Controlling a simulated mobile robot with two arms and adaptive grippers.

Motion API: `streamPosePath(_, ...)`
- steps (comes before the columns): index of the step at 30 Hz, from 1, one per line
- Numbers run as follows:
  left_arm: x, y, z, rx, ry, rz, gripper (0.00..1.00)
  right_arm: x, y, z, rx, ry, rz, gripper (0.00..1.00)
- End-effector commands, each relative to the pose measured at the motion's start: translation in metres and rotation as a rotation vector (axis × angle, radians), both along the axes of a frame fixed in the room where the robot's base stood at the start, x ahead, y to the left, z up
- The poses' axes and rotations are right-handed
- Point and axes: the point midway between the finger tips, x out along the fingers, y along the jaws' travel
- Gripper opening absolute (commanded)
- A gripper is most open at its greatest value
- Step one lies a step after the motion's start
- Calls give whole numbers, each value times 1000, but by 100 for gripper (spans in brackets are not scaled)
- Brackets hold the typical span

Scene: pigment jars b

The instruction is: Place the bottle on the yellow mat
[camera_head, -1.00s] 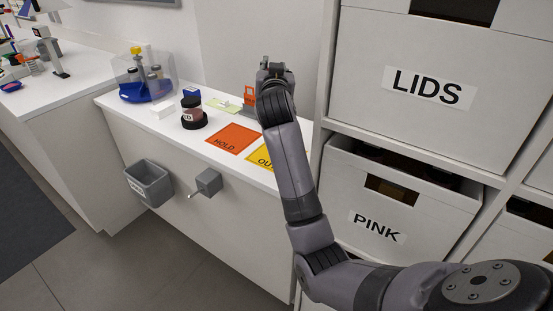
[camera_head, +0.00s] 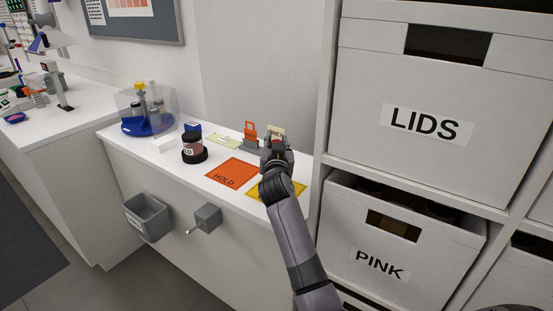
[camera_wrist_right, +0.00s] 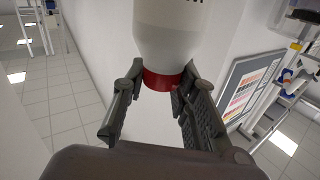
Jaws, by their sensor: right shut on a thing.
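The bottle (camera_wrist_right: 168,30) is white with a red band at its neck end, and my right gripper's fingers (camera_wrist_right: 160,98) close around that red part in the wrist view. In the head view the bottle's pale body (camera_head: 275,131) shows just beyond my right gripper (camera_head: 276,149), partly hidden by it. The gripper appears over the back of the counter, behind the yellow mat (camera_head: 291,187); its exact height is unclear. My right forearm covers much of the yellow mat and its lettering. My left gripper is not in view.
An orange HOLD mat (camera_head: 232,172) lies left of the yellow mat. A dark-lidded jar (camera_head: 192,149) on a black base, a pale green card (camera_head: 222,140) and an orange-and-grey item (camera_head: 250,136) stand nearby. Shelf bins marked LIDS (camera_head: 425,90) and PINK (camera_head: 395,235) border the counter's right.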

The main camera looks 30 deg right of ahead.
Motion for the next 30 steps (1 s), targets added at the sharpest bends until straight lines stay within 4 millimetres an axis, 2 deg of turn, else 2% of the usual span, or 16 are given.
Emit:
streamPosePath(6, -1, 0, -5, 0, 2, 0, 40, 0, 0, -41, 0, 6, 0, 0)
streamPosePath(9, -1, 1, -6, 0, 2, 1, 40, 0, 0, -50, -1, 2, 1, 0)
streamPosePath(22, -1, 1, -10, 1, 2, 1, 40, 0, 0, -57, 0, 0, 1, 0)
streamPosePath(23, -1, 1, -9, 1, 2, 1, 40, 0, 0, -56, 0, 1, 1, 28)
streamPosePath(30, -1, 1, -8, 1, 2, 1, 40, 0, 0, -56, 0, 2, 1, 44)
